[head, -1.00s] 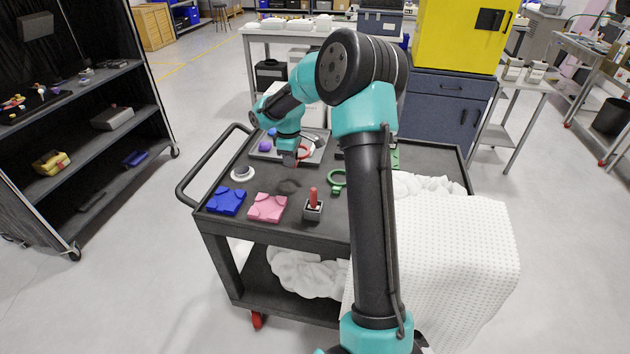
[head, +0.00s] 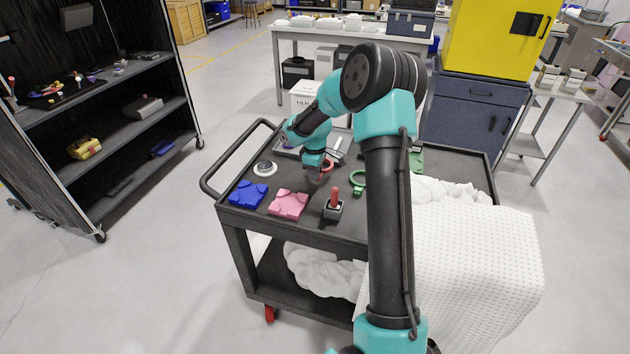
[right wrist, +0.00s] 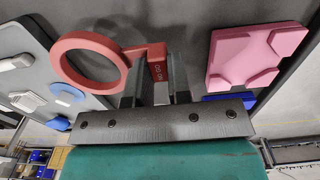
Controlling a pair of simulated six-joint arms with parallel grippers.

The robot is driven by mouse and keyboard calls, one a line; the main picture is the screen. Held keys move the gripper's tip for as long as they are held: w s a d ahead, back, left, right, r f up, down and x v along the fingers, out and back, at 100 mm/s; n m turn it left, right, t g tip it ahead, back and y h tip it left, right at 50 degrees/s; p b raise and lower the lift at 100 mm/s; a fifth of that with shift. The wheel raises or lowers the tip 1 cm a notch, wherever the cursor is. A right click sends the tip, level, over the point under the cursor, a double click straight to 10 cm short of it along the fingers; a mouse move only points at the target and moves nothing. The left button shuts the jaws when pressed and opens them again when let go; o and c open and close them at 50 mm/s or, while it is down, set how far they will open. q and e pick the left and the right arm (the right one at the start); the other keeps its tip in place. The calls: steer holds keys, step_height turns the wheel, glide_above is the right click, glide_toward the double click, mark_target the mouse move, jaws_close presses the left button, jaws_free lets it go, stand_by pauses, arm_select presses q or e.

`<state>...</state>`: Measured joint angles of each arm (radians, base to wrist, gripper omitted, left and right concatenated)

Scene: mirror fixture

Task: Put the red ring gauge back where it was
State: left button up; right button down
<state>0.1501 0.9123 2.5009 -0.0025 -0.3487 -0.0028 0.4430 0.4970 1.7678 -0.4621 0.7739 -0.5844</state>
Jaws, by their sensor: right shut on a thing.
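My right gripper (head: 314,179) is shut on the handle of the red ring gauge (head: 327,165). In the right wrist view the gauge's red ring (right wrist: 70,47) extends to the upper left from the two fingers (right wrist: 155,84), and its lettered handle is between them. In the head view the gripper is over the cart top, behind the pink block (head: 288,204), and hides part of the gauge. Whether the gauge touches the cart surface I cannot tell. My left gripper is not in view.
A blue block (head: 248,194), a white round piece (head: 264,169), a red-handled piece in a grey holder (head: 334,209) and a green ring (head: 357,183) stand around the gripper. A grey tray (right wrist: 30,65) holds white and blue pieces.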

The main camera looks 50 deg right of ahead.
steer(key=shift+f, duration=1.85)
steer(key=shift+f, duration=0.1)
steer(key=c, duration=1.1)
jaws_free()
steer(key=shift+o, duration=0.2)
step_height(320, 180, up, 12)
steer(key=shift+r, duration=0.15)
steer(key=shift+a, duration=0.1)
